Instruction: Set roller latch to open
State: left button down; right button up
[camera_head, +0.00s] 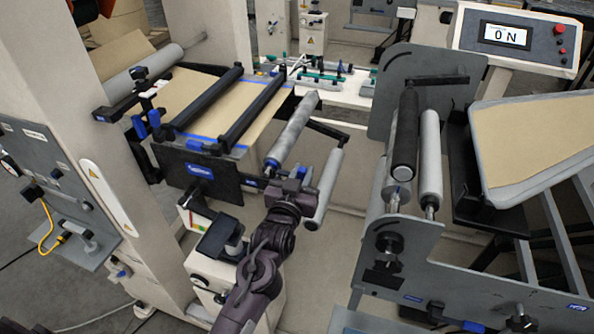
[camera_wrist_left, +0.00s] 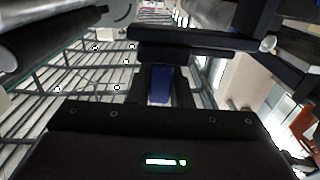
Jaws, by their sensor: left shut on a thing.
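My left gripper (camera_head: 292,187) is at the near end of the grey rollers, right of the black plate (camera_head: 198,173) with a blue label. In the left wrist view a blue piece (camera_wrist_left: 160,86), which looks like the roller latch, sits between the dark fingers. The gripper is shut on it. In the head view the gripper hides most of the latch, so its open or closed position cannot be told. One grey roller (camera_head: 293,130) runs away from the gripper, and a second grey roller (camera_head: 329,187) hangs just right of it. My right gripper is not in view.
Brown kraft web (camera_head: 190,92) passes under black bars (camera_head: 208,97) at the left. A grey side plate (camera_head: 420,85) with upright rollers (camera_head: 430,150) stands at the right. A display reading "ON" (camera_head: 505,36) is at the upper right. Open floor shows between the machine halves.

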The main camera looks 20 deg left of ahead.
pick_arm(q)
jog(key=shift+d, duration=0.45)
jog(key=shift+a+h, duration=0.25)
jog(key=shift+h, duration=0.05)
jog(key=c, duration=1.6)
grip_release()
jog(key=shift+o, duration=1.1)
jog(key=shift+d, duration=0.1)
jog(key=shift+o, duration=0.3)
jog(key=shift+d, duration=0.2)
jog(key=shift+s+a, duration=0.1)
jog(key=shift+a, duration=0.15)
jog(key=shift+s+f, duration=0.1)
jog(key=shift+s, duration=0.25)
jog(key=s+b, duration=0.2)
jog(key=s, duration=0.5)
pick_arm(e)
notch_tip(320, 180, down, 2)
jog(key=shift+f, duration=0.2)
